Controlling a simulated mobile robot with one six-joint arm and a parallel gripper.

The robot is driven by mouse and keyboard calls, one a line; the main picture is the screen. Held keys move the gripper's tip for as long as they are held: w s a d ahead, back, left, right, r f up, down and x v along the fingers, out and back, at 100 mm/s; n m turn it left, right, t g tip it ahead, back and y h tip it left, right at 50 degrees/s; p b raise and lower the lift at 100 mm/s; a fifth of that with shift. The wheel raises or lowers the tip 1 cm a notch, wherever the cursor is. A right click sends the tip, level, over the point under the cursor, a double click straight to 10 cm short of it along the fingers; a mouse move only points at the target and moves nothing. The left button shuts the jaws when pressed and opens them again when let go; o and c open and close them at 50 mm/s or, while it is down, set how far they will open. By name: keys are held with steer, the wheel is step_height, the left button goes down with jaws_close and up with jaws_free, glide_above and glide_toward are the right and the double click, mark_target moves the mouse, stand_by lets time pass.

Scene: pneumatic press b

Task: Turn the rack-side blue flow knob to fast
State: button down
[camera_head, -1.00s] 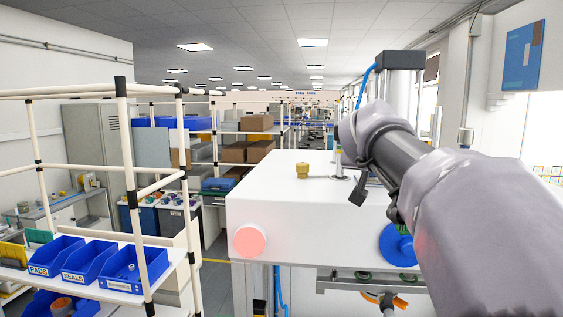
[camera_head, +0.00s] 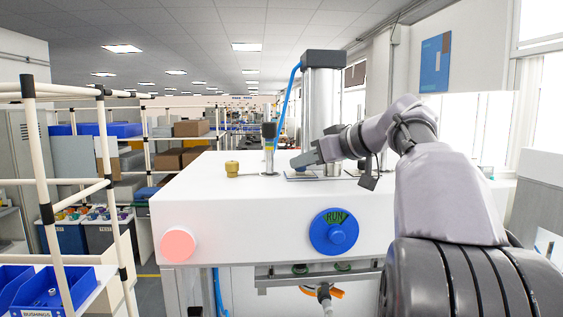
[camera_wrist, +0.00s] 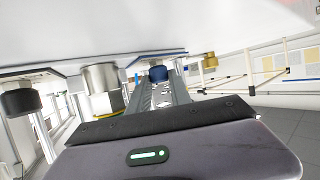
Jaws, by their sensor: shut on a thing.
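The rack-side blue flow knob (camera_head: 297,162) stands on a small plate (camera_head: 302,175) on top of the white press housing, left of a short silver fitting (camera_head: 332,169). My gripper (camera_head: 304,161) reaches in from the right and is shut on this knob. In the wrist view, which looks upside down, the blue knob (camera_wrist: 158,74) sits between the two finger tips (camera_wrist: 160,82). The fingers hide much of the knob in the head view, and I cannot read any slow or fast marking.
A brass fitting (camera_head: 232,169) and a black-topped post (camera_head: 269,135) stand left of the knob. A tall metal cylinder (camera_head: 322,100) rises behind. The housing front (camera_head: 250,220) carries a pink button (camera_head: 178,244) and a blue RUN dial (camera_head: 337,232). A cream-pole rack (camera_head: 65,190) stands left.

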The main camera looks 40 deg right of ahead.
steer(key=shift+d+f+n+y+p, duration=0.15)
steer(key=shift+n+y+p, duration=0.4)
steer(key=shift+n+y, duration=0.35)
steer(key=shift+f+g+y, duration=0.1)
steer(key=shift+g+y, duration=0.2)
steer(key=c, duration=1.2)
jaws_free()
steer(key=shift+w, duration=0.2)
steer(key=shift+a, duration=0.25)
steer(key=shift+d, duration=0.1)
steer(key=shift+r, duration=0.2)
